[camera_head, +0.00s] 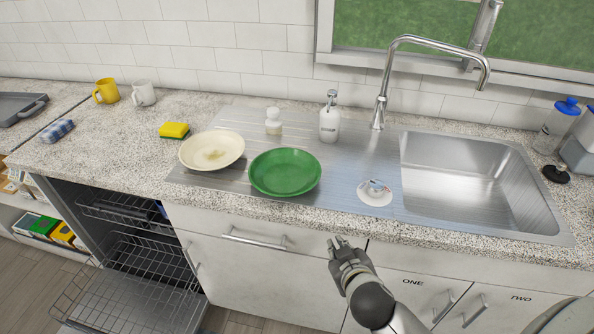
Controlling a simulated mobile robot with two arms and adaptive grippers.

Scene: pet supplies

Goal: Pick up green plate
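The green plate (285,172) lies on the steel drainboard (350,165), left of the sink, with its inside facing up. Its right gripper neighbour is mine: my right gripper (340,243) is in front of the counter edge, below and right of the plate in the picture, and apart from it. I see nothing held in it, but its finger gap is too small to judge. My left gripper is not in view.
A stained cream plate (212,150) lies just left of the green one. A white shaker (273,121) and soap bottle (330,119) stand behind. A small white dish (375,192) lies right, before the sink (470,180). The dishwasher (140,275) is open below left.

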